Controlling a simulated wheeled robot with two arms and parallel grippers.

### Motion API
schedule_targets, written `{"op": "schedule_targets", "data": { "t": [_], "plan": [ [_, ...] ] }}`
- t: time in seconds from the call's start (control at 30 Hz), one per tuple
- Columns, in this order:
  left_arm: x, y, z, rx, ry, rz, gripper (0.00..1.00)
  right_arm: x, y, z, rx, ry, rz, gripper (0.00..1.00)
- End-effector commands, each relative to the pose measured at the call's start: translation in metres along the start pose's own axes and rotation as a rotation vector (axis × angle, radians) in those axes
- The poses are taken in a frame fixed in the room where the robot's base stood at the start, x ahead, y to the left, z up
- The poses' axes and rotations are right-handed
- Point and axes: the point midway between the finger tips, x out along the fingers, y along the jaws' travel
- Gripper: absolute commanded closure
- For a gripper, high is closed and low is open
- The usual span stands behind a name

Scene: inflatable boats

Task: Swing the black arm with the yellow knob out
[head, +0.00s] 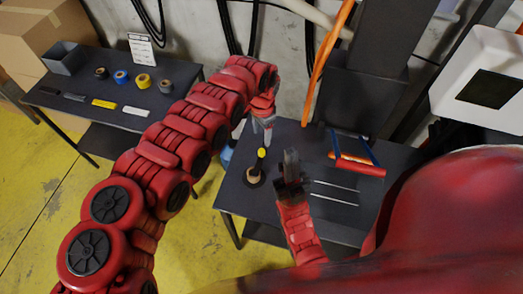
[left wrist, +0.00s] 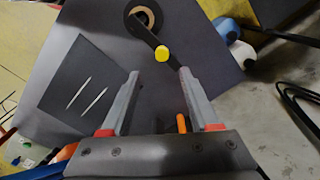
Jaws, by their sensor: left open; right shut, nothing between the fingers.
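The black arm (left wrist: 147,36) runs out from a tan ring-shaped hub (left wrist: 144,14) on the dark table, and its yellow knob (left wrist: 162,53) stands near its outer end. In the head view the yellow knob (head: 262,152) and the tan hub (head: 255,178) also show. My left gripper (head: 266,137) is open above and behind the knob. In the left wrist view its fingertips (left wrist: 158,73) are spread, with the knob just beyond the gap, closer to the right finger. I see no contact. My right gripper (head: 291,155) is shut and empty to the right of the hub.
The dark table (head: 233,207) carries a dark plate with two pale slots (head: 335,191). A red roll with blue straps (head: 358,165) lies at its back right. A side table (head: 60,107) at left holds tape rolls (head: 121,77). Blue and white objects (left wrist: 228,30) sit beside the table.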

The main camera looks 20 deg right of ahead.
Motion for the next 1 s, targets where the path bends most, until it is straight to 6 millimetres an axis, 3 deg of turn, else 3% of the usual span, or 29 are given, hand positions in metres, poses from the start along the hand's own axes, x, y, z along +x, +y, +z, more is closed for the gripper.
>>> {"op": "schedule_targets", "data": {
  "t": [0.03,0.1,0.4,0.87,1.0],
  "plan": [
    [0.022,0.002,0.0,0.002,-0.001,0.002,0.38,-0.015,-0.001,0.003,0.0,0.0,0.0,1.0],
    [0.039,0.001,-0.001,0.001,0.0,0.001,0.38,-0.026,-0.001,0.005,0.0,0.0,0.0,1.0],
    [0.091,0.001,-0.001,0.001,0.001,0.0,0.38,-0.058,-0.003,0.01,0.0,0.0,0.0,1.0],
    [0.099,0.0,-0.001,0.001,0.002,-0.001,0.38,-0.063,-0.003,0.011,0.0,0.0,0.0,1.0],
    [0.099,0.0,-0.001,0.001,0.002,-0.001,0.64,-0.063,-0.003,0.011,0.0,0.0,0.0,1.0]
  ]
}}
